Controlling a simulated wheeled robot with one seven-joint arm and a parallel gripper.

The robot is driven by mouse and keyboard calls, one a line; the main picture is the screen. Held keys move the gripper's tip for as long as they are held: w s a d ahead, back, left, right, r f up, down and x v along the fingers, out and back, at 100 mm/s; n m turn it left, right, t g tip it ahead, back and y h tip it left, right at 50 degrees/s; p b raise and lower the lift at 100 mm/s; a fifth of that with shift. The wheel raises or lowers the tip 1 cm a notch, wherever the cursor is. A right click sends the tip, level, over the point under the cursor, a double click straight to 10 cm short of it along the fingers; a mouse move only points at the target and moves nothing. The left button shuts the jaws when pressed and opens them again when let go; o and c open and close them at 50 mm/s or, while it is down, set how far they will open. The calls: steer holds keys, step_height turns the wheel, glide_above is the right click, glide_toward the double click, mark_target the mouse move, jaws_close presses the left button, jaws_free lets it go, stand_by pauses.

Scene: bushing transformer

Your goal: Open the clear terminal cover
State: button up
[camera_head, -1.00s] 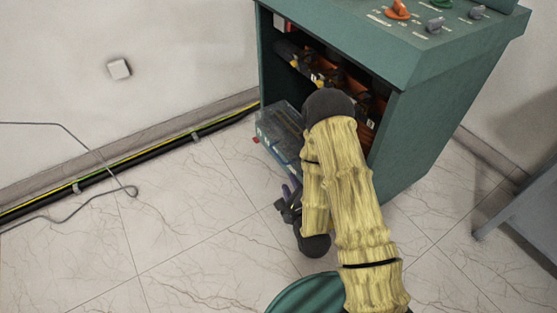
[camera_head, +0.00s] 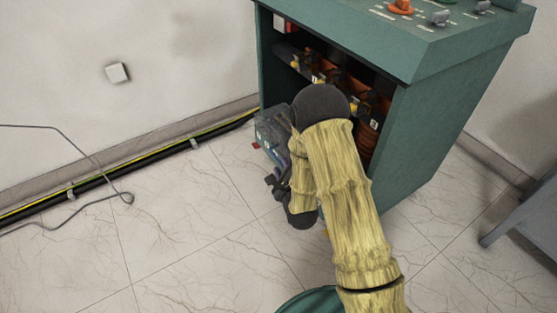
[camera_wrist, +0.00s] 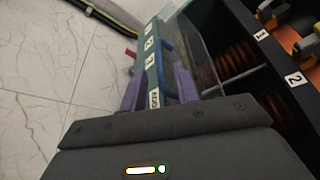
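The clear terminal cover (camera_head: 268,126) projects from the lower left of the green cabinet's open front, partly hidden by my arm. In the wrist view its clear panel (camera_wrist: 196,45) has a front strip with number labels (camera_wrist: 150,50) and a blue handle (camera_wrist: 164,62). My gripper (camera_wrist: 160,85) has its two purple fingers apart, one on each side of the labelled strip and the handle's near end. Whether the fingers press on it I cannot tell. In the head view my gripper (camera_head: 281,173) is low beside the cover, mostly hidden by my arm.
The green cabinet (camera_head: 435,130) holds numbered terminals (camera_head: 325,80) and orange-brown coils (camera_wrist: 235,60). Black and yellow-green cables (camera_head: 100,180) run along the wall. A grey table (camera_head: 520,210) stands at right.

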mark_target(278, 159)
steer(key=shift+x, duration=2.25)
jaws_close()
